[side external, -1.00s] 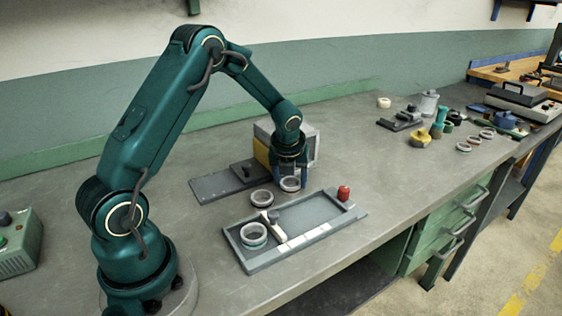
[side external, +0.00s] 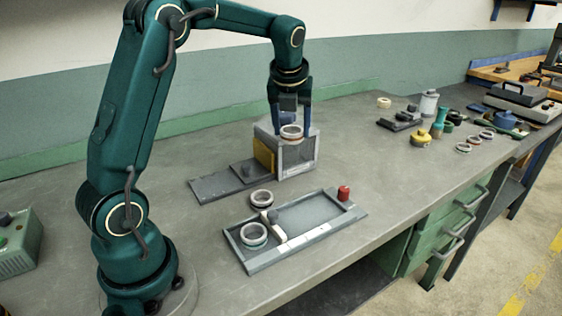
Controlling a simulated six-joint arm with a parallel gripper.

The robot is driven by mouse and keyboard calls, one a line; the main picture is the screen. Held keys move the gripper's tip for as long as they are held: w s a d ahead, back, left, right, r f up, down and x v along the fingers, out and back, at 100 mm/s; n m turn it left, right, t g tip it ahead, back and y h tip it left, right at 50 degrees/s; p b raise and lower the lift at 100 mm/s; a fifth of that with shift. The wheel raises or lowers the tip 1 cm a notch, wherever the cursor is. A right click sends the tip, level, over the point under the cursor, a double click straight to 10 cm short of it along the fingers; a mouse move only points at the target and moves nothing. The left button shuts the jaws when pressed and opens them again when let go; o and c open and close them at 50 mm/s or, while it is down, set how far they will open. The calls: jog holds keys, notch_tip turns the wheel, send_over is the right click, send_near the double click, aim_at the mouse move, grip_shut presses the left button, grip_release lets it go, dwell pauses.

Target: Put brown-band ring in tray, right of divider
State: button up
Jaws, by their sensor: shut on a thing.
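My gripper (side external: 291,122) is shut on a ring (side external: 291,132) and holds it up in front of the grey box's upper part. The ring's band looks reddish brown, though it is small in the view. The grey tray (side external: 335,228) lies on the bench below, with a pale divider (side external: 270,223) across it toward its left end. The part right of the divider looks empty. A teal-band ring (side external: 253,236) lies in the left part. A dark-band ring (side external: 261,199) is beside the tray's back edge, near the divider.
A grey box with a yellow side (side external: 264,156) stands behind the tray, with a dark flat plate (side external: 222,186) to its left. A red cylinder (side external: 344,193) is at the tray's back right corner. Several rings and tools lie farther right. Bench right of the tray is clear.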

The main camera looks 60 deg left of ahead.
jog(key=r, duration=0.3)
jog(key=shift+w+r, duration=0.15)
jog(key=shift+w, duration=0.2)
jog(key=m+t+h, duration=0.1)
jog(key=m, duration=0.3)
send_over(308, 215)
jog(key=s, duration=0.1)
notch_tip(308, 215, down, 9)
jog(key=shift+s+d+f, duration=0.1)
jog(key=shift+d+f, duration=0.05)
jog(key=shift+f, duration=1.75)
jog(key=shift+d+f, duration=0.15)
jog(key=shift+f, duration=1.7)
jog(key=shift+f, duration=0.1)
jog(key=o, duration=1.2)
